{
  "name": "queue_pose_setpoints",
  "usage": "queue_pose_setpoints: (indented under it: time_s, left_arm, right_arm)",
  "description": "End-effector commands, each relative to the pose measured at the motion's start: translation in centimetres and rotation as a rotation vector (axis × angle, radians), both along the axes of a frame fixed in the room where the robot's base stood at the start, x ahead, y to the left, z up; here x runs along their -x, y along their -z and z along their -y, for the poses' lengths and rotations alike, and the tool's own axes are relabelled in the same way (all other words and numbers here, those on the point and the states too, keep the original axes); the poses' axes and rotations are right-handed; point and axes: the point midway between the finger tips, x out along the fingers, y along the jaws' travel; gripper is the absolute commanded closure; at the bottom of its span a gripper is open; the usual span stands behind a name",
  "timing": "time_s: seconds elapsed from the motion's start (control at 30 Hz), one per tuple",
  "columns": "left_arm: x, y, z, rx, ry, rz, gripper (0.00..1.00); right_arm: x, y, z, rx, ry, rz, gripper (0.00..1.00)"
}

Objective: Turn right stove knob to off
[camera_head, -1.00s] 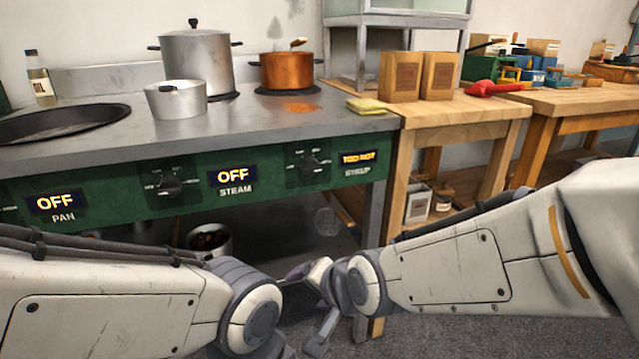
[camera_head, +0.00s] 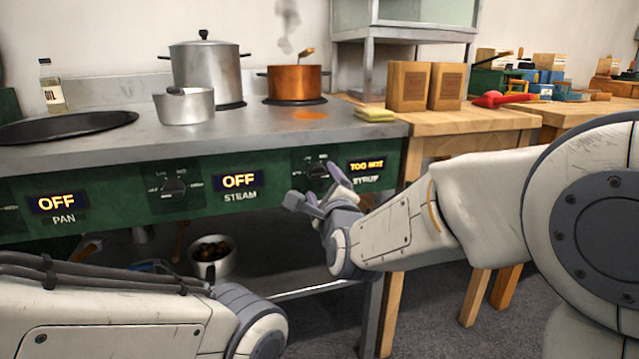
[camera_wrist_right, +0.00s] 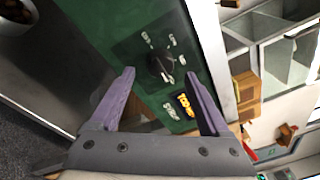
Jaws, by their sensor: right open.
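The right stove knob (camera_head: 316,169) is a dark dial on the green front panel, left of the lit "TOO HOT" display (camera_head: 367,165) over the label SYRUP. My right gripper (camera_head: 315,186) is in front of and slightly below the knob and partly covers it. In the right wrist view the knob (camera_wrist_right: 160,66) lies ahead, between the two purple fingers of the right gripper (camera_wrist_right: 160,76), which are open and empty. The knob appears to be beyond the fingertips, with no visible contact. My left arm shows at lower left, but its gripper is out of view.
The steam knob (camera_head: 174,187) and "OFF" displays for steam (camera_head: 238,181) and pan (camera_head: 57,203) are farther left. A steaming copper pot (camera_head: 295,83) stands above. A pot of chestnuts (camera_head: 212,257) sits on the shelf below. A wooden table (camera_head: 470,123) adjoins at right.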

Motion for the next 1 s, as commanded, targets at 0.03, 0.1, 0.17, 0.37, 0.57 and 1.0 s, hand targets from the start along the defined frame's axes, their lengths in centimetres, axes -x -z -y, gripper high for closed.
queue_pose_setpoints:
  time_s: [0.03, 0.1, 0.17, 0.37, 0.57, 1.0]
  left_arm:
    - [0.0, 0.3, 0.0, 0.0, 0.0, 0.0, 0.5]
    - [0.0, 0.5, 0.0, 0.0, 0.0, 0.0, 0.5]
    - [0.0, 0.6, 0.0, 0.0, 0.0, 0.0, 0.5]
    - [0.0, 0.7, 0.0, 0.0, 0.0, 0.0, 0.5]
    - [0.0, 0.7, 0.0, 0.0, 0.0, 0.0, 0.5]
    - [0.0, 0.8, 0.0, 0.0, 0.0, 0.0, 0.5]
  right_arm:
    - [-0.9, 0.2, -0.1, 0.0, 0.001, -0.001, 0.2]
    - [-1.8, 0.2, -0.3, 0.0, 0.001, -0.001, 0.2]
    - [-2.4, 0.2, -0.4, 0.0, 0.001, -0.002, 0.2]
    - [-3.3, 0.0, -0.6, 0.001, -0.001, -0.001, 0.2]
    - [-3.4, 0.0, -0.6, 0.001, -0.001, -0.001, 0.2]
    - [-3.3, 0.1, -0.6, 0.011, -0.001, 0.003, 1.0]
